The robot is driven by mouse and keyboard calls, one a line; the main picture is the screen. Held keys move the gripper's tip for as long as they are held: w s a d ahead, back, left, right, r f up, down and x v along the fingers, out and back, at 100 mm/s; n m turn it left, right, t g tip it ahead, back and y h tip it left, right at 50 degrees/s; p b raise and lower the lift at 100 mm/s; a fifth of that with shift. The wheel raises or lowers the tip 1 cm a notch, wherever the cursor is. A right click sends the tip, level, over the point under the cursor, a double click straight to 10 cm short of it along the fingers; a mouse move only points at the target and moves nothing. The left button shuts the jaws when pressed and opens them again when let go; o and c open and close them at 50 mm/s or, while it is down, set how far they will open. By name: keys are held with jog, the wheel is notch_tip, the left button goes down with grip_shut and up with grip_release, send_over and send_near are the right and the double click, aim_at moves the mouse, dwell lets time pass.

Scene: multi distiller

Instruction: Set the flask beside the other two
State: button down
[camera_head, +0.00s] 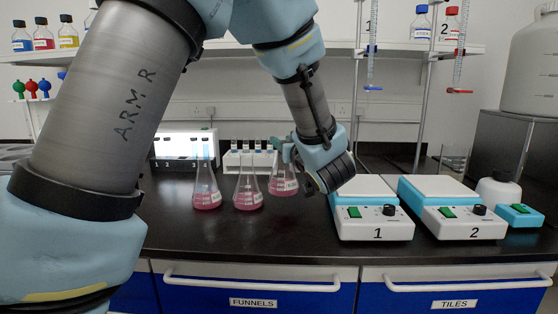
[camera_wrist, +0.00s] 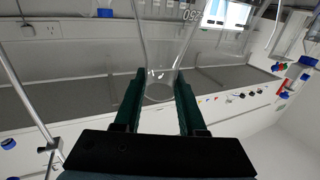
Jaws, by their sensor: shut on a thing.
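Two conical flasks with pink liquid stand upright on the black bench in the head view, a left flask (camera_head: 206,198) and a middle flask (camera_head: 248,197). A third, similar flask (camera_head: 284,186) is just right of them, its base higher in the picture. My gripper (camera_head: 284,150) is shut on this third flask near its neck. I cannot tell whether its base touches the bench. In the wrist view the clear held flask (camera_wrist: 163,45) sits between the green fingers of my gripper (camera_wrist: 159,78). My wrist hides part of the bench to its right.
Hotplate 1 (camera_head: 373,222) and hotplate 2 (camera_head: 454,222) stand close on the right. A white tube rack (camera_head: 236,162) and a lit light box (camera_head: 180,146) are behind the flasks. The bench (camera_head: 240,238) in front of the flasks is clear.

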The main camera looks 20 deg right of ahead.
jog(key=shift+f, duration=2.05)
jog(key=shift+f, duration=0.15)
jog(key=shift+c, duration=2.4)
grip_release()
jog(key=shift+s+r, duration=0.1)
jog(key=shift+r, duration=0.1)
jog(key=s+b, duration=0.1)
jog(key=s, duration=1.1)
jog(key=shift+a+b, duration=0.25)
jog(key=shift+b, duration=0.1)
